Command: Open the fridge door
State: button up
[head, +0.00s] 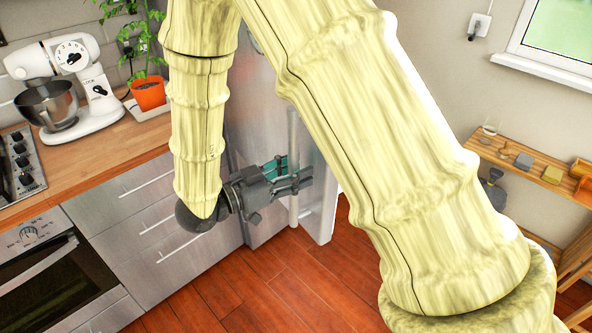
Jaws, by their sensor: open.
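The fridge (262,115) has a steel front and stands in the middle of the head view, largely hidden behind my arm. Its door handle is a pale vertical bar (293,130) near the right edge of the front. A white panel edge (326,212) shows to the right of the handle, low down; I cannot tell for sure whether the door stands ajar. My gripper (294,174) is open and points right, with its fingers overlapping the middle of the handle. Whether the bar lies between the fingers or they touch it, I cannot tell.
Steel drawers (165,215) and an oven (50,270) line the left, under a wooden counter (95,165) with a mixer (75,85) and a potted plant (148,93). A wooden shelf (520,168) stands at right. The red-brown floor (290,290) before the fridge is clear.

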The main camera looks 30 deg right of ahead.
jog(key=shift+s+a, duration=0.1)
jog(key=shift+a, duration=0.05)
jog(key=s+a, duration=0.1)
jog(key=a, duration=1)
jog(key=shift+a, duration=0.35)
